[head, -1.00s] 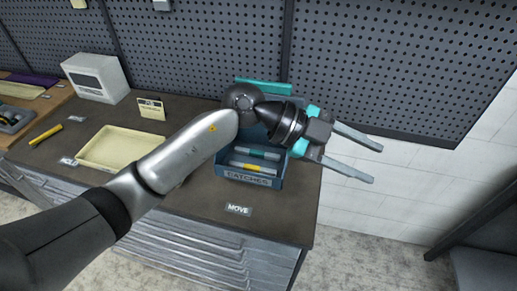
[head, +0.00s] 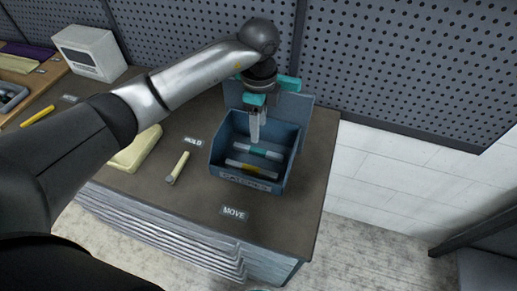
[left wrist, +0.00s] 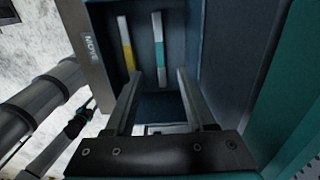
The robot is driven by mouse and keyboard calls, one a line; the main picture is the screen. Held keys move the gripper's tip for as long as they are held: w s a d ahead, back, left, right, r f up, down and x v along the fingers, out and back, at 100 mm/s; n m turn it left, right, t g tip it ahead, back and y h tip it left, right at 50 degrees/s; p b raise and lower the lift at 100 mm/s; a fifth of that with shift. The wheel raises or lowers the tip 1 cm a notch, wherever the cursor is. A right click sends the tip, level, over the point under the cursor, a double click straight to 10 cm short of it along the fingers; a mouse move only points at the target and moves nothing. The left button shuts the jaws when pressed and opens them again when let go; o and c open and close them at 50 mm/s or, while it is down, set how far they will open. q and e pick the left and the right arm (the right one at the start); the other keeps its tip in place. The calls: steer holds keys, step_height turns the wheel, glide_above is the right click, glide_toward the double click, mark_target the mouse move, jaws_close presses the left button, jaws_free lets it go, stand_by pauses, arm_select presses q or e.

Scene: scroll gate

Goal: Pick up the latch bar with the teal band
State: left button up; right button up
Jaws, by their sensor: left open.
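The latch bar with the teal band (head: 258,152) lies in the back part of a blue bin (head: 221,160), its ends pale. It also shows in the left wrist view (left wrist: 159,48), lined up between my fingers. A similar bar with a yellow band (head: 251,168) lies nearer the bin's front, parallel to it. My left gripper (head: 255,136) points down over the bin, open and empty, its fingertips above the teal-banded bar. The height gap is hard to judge.
The bin's walls stand close around the fingers; its front is lettered. A MOVE label (head: 234,213) and HOLD label (head: 193,142) lie on the counter. A pegboard (head: 400,60) rises behind.

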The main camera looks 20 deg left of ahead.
mark_target(258, 150)
arm_select(q)
step_height(258, 150, down, 9)
steer(key=shift+r, duration=0.1)
stand_by(0.4)
steer(key=shift+c, duration=0.2)
jaws_close()
steer(key=shift+w, duration=0.1)
stand_by(1.0)
